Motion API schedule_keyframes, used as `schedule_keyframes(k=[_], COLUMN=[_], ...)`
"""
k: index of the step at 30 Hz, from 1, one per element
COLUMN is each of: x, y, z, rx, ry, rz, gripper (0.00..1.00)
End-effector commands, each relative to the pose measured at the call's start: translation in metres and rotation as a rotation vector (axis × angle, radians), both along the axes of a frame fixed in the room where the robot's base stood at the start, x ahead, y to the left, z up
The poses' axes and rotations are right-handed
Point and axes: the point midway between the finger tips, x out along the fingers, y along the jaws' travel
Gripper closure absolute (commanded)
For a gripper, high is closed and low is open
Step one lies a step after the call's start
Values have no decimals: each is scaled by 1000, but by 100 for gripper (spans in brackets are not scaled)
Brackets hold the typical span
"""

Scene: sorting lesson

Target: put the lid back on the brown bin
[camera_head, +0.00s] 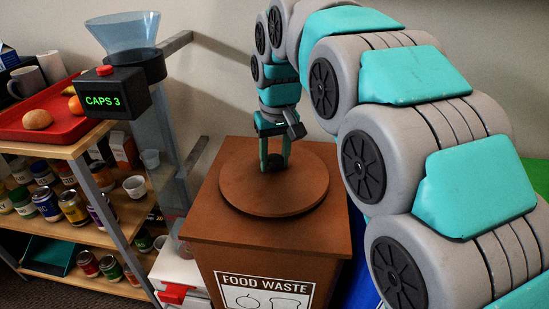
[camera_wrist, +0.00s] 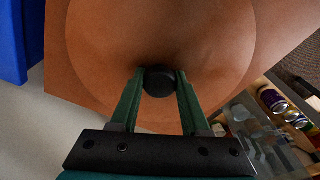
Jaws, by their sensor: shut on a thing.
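The brown bin (camera_head: 200,250) stands in the middle of the head view, with a white "FOOD WASTE" label on its front. A round brown lid (camera_head: 300,200) lies over the bin's top; whether it is fully seated I cannot tell. The lid also fills much of the wrist view (camera_wrist: 100,45). My gripper (camera_head: 274,166) reaches down from above and is shut on the lid's black knob (camera_wrist: 159,82). In the wrist view its two green fingers stand on either side of the knob.
A shelf with several cans and a red tray (camera_head: 62,122) stands at the left. A clear dispenser with a "CAPS 3" box (camera_head: 104,92) stands between shelf and bin. A blue bin (camera_wrist: 12,40) is close beside the brown bin, and a green one (camera_head: 537,174) is at the right.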

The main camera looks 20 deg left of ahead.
Motion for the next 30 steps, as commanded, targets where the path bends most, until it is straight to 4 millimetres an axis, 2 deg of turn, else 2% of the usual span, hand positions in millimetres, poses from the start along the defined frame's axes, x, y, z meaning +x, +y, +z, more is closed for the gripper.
schedule_keyframes(k=[12,13,22,27,30], x=[0,0,0,0,0], y=[0,0,0,0,0], z=[0,0,0,0,-1], rx=[1,1,0,0,0], ry=[-1,-1,0,0,0], rz=[0,0,0,0,0], gripper=[100,53,19,19,9])
